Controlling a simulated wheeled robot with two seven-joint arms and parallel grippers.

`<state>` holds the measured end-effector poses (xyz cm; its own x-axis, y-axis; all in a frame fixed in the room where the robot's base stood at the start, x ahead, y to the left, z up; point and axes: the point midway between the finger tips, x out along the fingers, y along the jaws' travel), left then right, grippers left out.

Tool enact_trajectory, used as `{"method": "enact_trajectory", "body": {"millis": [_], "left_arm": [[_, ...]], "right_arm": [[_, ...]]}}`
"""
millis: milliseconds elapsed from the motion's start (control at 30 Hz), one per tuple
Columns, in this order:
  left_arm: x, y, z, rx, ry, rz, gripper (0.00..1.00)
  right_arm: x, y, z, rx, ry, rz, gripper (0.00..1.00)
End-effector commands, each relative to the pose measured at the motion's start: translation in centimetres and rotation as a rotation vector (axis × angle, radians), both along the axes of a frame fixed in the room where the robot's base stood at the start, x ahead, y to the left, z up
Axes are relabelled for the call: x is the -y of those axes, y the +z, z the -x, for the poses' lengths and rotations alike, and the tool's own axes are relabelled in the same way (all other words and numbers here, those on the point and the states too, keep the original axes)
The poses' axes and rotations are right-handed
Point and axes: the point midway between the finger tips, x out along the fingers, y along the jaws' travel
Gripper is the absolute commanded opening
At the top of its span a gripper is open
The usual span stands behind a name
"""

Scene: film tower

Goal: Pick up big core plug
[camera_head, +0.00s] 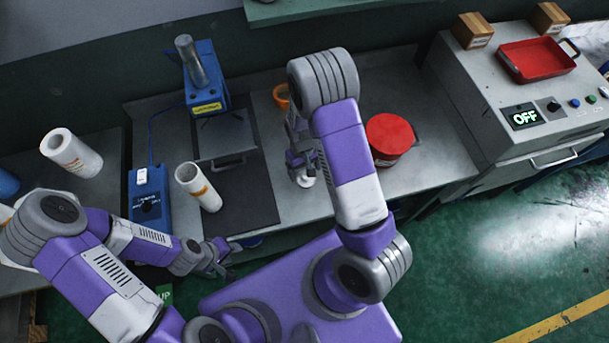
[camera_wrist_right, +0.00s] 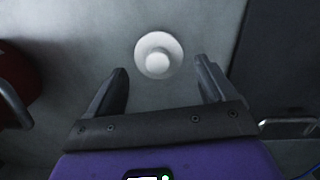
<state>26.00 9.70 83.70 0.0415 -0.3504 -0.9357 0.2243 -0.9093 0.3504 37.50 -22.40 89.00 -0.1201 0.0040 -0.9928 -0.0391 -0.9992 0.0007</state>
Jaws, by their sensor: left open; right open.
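A white round plug (camera_wrist_right: 158,55) with a wide flange and a raised knob lies on the grey worktop in the right wrist view, just ahead of and between the fingertips. In the head view the plug (camera_head: 305,181) shows as a small white spot below my right gripper. My right gripper (camera_wrist_right: 162,84) is open and empty, pointing down over the worktop; the head view shows it (camera_head: 299,163) partly hidden by my arm. My left gripper (camera_head: 226,262) is open at the front edge of the worktop, well away from the plug.
A red-lidded tub (camera_head: 390,136) stands right of my right arm; an orange ring-like item (camera_head: 282,95) is behind. A blue machine (camera_head: 203,85) stands behind. A cabinet (camera_head: 520,120) bounds the right.

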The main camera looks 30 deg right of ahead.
Motion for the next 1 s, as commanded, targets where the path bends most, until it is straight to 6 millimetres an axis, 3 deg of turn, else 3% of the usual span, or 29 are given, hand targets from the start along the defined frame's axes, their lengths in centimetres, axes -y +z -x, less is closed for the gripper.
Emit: {"method": "enact_trajectory", "body": {"millis": [300, 567, 900, 1000], "left_arm": [[0.0, -0.1, 0.0, 0.001, 0.0, 0.0, 0.43], [0.0, -0.1, 0.0, 0.001, 0.0, 0.0, 0.43], [0.0, -0.1, 0.0, 0.001, 0.0, 0.0, 0.43], [0.0, -0.1, 0.0, 0.001, 0.0, 0.0, 0.43]], "right_arm": [[0.2, -4.4, 0.7, -0.001, 0.0, 0.0, 0.83], [0.2, -4.7, 0.7, 0.002, 0.0, -0.001, 0.83], [0.2, -4.7, 0.7, 0.002, 0.0, -0.001, 0.38], [0.2, -4.7, 0.7, 0.002, 0.0, -0.001, 0.38]]}}
